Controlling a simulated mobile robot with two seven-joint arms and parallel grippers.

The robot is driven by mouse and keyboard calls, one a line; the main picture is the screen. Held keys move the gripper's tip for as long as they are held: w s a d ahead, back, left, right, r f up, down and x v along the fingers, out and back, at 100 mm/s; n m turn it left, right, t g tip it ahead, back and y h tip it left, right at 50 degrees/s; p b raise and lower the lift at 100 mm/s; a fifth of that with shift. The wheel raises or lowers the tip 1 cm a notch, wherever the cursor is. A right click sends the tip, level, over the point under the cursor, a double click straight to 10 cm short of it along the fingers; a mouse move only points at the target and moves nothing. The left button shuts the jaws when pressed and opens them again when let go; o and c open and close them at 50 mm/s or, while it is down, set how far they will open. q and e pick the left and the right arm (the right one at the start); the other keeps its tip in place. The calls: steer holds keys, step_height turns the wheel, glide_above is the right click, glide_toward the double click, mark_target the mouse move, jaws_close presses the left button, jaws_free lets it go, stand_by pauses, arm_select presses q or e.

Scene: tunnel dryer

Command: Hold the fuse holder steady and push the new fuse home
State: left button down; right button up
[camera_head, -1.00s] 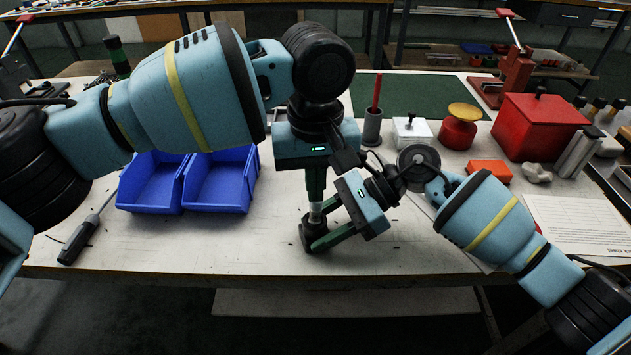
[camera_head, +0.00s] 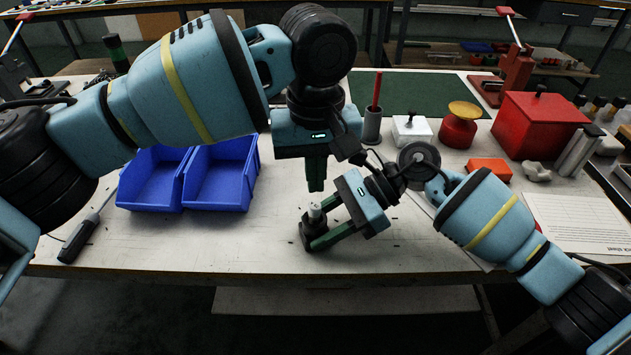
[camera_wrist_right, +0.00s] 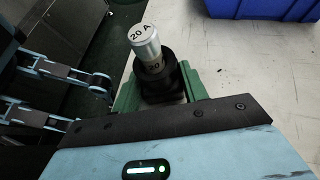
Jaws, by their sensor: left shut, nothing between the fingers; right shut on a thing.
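The black fuse holder (camera_head: 306,230) stands upright near the front edge of the bench. My right gripper (camera_head: 314,239) is shut on it, its green fingers on either side. The new fuse (camera_head: 315,211) stands in the holder with its silver end up. In the right wrist view, the fuse (camera_wrist_right: 145,42) has "20 A" on its cap and rises out of the holder (camera_wrist_right: 161,84); part of its body shows above the black collar. My left gripper (camera_head: 316,187) is shut and empty, pointing down just above the fuse, with a small gap between them.
A grey cup (camera_head: 372,126), white box (camera_head: 411,131), red-and-yellow knob (camera_head: 459,127), orange block (camera_head: 489,170) and red box (camera_head: 538,125) stand at the right.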

arm_select(q)
step_height(320, 180, up, 13)
steer(key=shift+f, duration=0.2)
stand_by(0.5)
arm_select(e)
steer(key=o, duration=1)
steer(key=v, duration=1.2)
steer(key=shift+f, duration=0.1)
arm_select(q)
steer(key=shift+f, duration=0.1)
